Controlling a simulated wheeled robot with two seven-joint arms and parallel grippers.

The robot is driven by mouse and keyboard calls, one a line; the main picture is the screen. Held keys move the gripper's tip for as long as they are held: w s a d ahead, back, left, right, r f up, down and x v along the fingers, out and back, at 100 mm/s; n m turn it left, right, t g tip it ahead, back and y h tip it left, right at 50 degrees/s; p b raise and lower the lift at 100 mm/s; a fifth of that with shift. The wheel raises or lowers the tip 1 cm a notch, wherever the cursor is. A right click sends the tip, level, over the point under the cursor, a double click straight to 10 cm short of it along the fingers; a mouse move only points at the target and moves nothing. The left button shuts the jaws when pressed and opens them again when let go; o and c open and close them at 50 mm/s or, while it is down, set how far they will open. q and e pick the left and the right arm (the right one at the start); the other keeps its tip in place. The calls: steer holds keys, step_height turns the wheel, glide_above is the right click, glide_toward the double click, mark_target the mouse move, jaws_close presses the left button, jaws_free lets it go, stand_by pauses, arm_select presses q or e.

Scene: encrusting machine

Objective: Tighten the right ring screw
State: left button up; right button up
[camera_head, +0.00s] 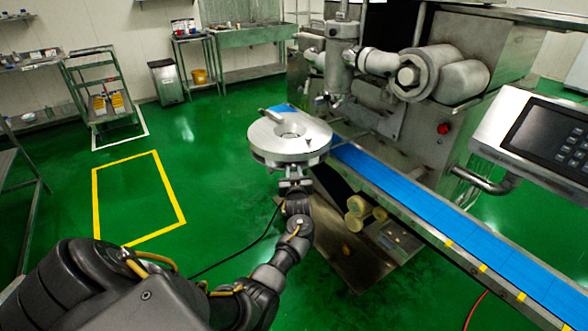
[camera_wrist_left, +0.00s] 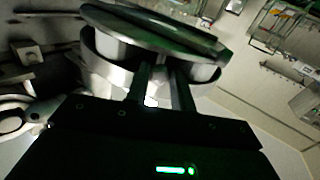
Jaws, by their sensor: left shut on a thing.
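A round metal disc assembly (camera_head: 268,142) with a funnel-shaped centre hole is in front of the machine, by the blue belt. A small upright peg (camera_head: 308,141) shows on its right side, and a short bar (camera_head: 270,115) at its far left edge; I cannot tell which is the ring screw. My left gripper (camera_head: 293,183) is below the near edge of the disc, shut on the assembly. In the left wrist view the disc (camera_wrist_left: 160,32) is tilted above the fingers (camera_wrist_left: 165,88); the exact grip spot is dark. My right gripper is not in view.
The machine's vertical nozzle head (camera_head: 339,65) stands behind and right of the disc. The blue conveyor belt (camera_head: 430,205) runs to the lower right. A control panel (camera_head: 545,135) is at the right. Green floor (camera_head: 215,150) is open to the left.

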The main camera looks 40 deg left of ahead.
arm_select(q)
steer(key=shift+m+p, duration=0.5)
steer(key=shift+m, duration=0.6)
steer(key=shift+m+p, duration=0.4)
steer(key=shift+m, duration=0.6)
steer(key=o, duration=1)
steer(key=v, duration=1.1)
steer(key=shift+b, duration=0.35)
steer(key=shift+w+a, duration=0.1)
